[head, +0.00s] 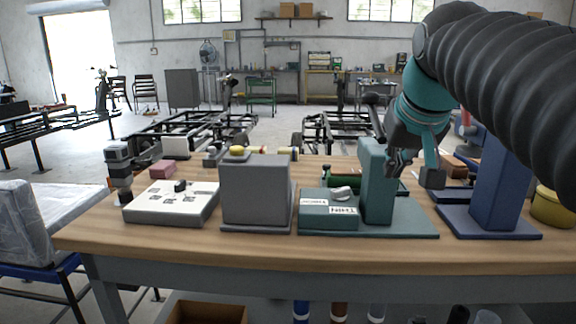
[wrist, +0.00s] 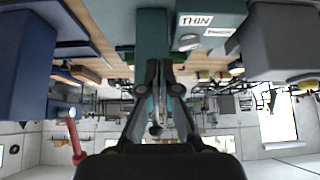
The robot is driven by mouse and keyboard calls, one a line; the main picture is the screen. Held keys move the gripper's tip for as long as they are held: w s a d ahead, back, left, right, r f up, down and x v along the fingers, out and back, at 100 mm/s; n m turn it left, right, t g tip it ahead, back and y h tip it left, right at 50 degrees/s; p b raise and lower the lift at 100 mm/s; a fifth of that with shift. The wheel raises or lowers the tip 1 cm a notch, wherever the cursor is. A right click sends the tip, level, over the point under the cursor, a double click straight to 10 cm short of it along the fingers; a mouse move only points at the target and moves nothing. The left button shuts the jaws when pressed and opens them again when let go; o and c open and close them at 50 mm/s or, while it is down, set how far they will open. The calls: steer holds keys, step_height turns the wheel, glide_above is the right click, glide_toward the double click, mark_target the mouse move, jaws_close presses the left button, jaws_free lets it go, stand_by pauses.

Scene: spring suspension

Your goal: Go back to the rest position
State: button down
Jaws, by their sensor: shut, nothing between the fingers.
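My gripper (head: 399,166) is shut and empty. In the head view it is at the right, beside the upper part of the teal upright block (head: 377,185), with my arm reaching in from the right. Its fingers (wrist: 160,72) lie close together in the wrist view, which looks across the workshop with the bench at the top of the picture. The teal block (wrist: 151,35) shows just beyond the fingertips. I cannot tell whether they touch it.
The wooden bench (head: 270,254) holds a white panel (head: 150,204), a grey block (head: 256,190), a teal tray labelled THIN (head: 340,224) and a blue upright block (head: 500,190). A yellow container (head: 552,208) stands at far right. Vehicle frames stand behind. Space above the bench's left side is clear.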

steer(key=s+f, duration=0.8)
steer(key=f, duration=0.5)
steer(key=s+a+f+g, duration=0.1)
steer(key=s+f, duration=0.7)
steer(key=f, duration=0.5)
steer(key=shift+a+g, duration=0.25)
steer(key=shift+g, duration=0.05)
steer(key=shift+s+a+f, duration=0.1)
